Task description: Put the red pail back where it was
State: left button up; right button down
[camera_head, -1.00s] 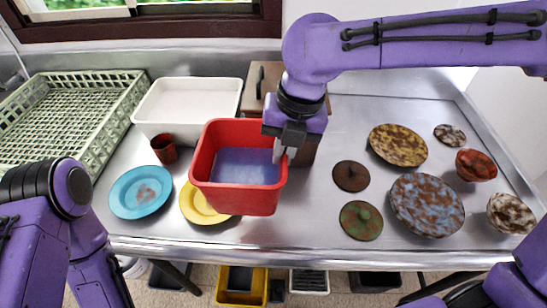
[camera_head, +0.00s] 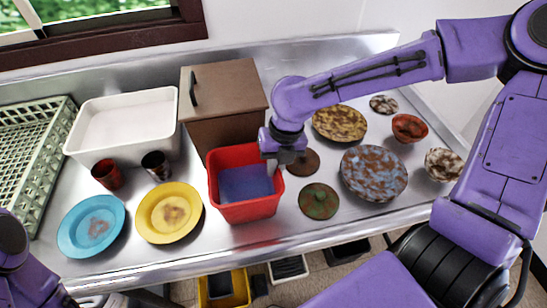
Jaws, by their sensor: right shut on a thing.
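The red pail (camera_head: 249,211) is upright, with a bluish inside bottom, in the middle of the steel counter in the head view. My right gripper (camera_head: 273,166) is shut on the pail's right rim, partly hiding that edge. The pail is in front of the brown box and right of the yellow plate. I cannot tell whether its bottom touches the counter. Of my left arm only links show at the lower left; its gripper is out of view.
A yellow plate (camera_head: 169,213), a blue plate (camera_head: 91,227) and two dark cups (camera_head: 107,174) (camera_head: 156,166) are at left. Behind stand a white basin (camera_head: 122,127) and a brown box (camera_head: 222,100). Dark and green lids (camera_head: 302,163) (camera_head: 319,201) and a mottled plate (camera_head: 374,173) lie close at right.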

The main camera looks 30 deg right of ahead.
jog(key=shift+a, duration=0.1)
jog(key=c, duration=1.2)
grip_release()
jog(key=shift+s, duration=0.1)
jog(key=shift+c, duration=0.2)
jog(key=shift+r, duration=0.15)
notch_tip(320, 180, up, 12)
jog(key=d+p, duration=0.1)
jog(key=d, duration=0.1)
jog(key=shift+s, duration=0.25)
